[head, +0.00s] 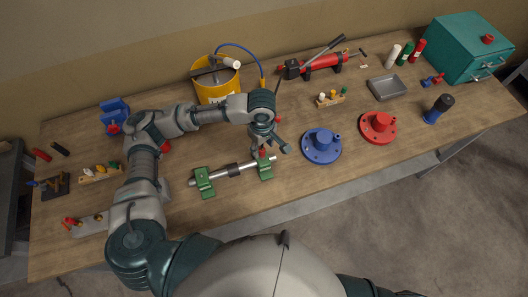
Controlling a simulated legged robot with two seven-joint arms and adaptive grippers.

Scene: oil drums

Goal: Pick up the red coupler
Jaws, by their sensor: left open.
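A small red piece (263,153), which looks like the red coupler, shows at the right green stand (265,169). I cannot tell whether it rests on the stand or is fixed to it. My left gripper (268,147) is directly over it, pointing down, with its fingers spread and open. The fingers partly hide the red piece, and I cannot tell whether they touch it. A grey rod with a dark sleeve (233,170) lies across the two green stands. My right gripper is not in view.
A blue flange (321,146) and a red flange (378,126) lie to the right. A yellow bucket (215,86) stands behind my left arm. A red hand pump (325,62), a grey tray (387,87) and a teal box (465,48) are farther back. Bare tabletop lies in front of the flanges.

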